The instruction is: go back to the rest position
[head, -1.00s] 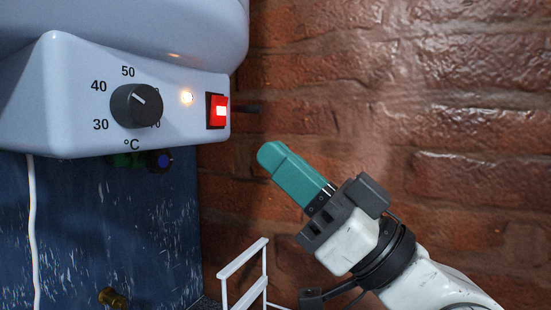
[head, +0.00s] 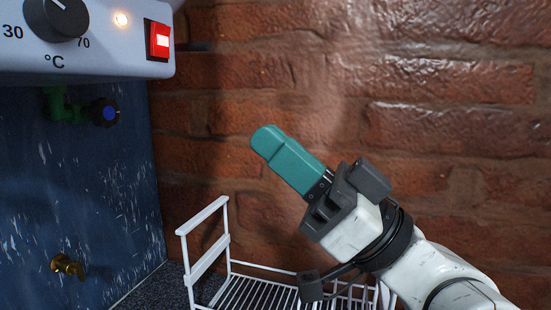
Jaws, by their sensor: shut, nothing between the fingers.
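My gripper (head: 262,136) has teal fingers pressed together with nothing between them. It points up and to the left in front of the brick wall, in the middle of the head view. It is apart from the heater box (head: 100,50) at the upper left. The box carries a dark dial (head: 56,12), a lit amber lamp (head: 121,19) and a glowing red switch (head: 158,40). The top of the box is cut off by the frame.
A white wire rack (head: 207,262) stands below my gripper, on a dark speckled surface (head: 155,288). A blue scuffed panel (head: 100,190) with a blue-knobbed tap (head: 104,113) and a brass fitting (head: 67,266) is at left. The brick wall (head: 440,120) closes off the back.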

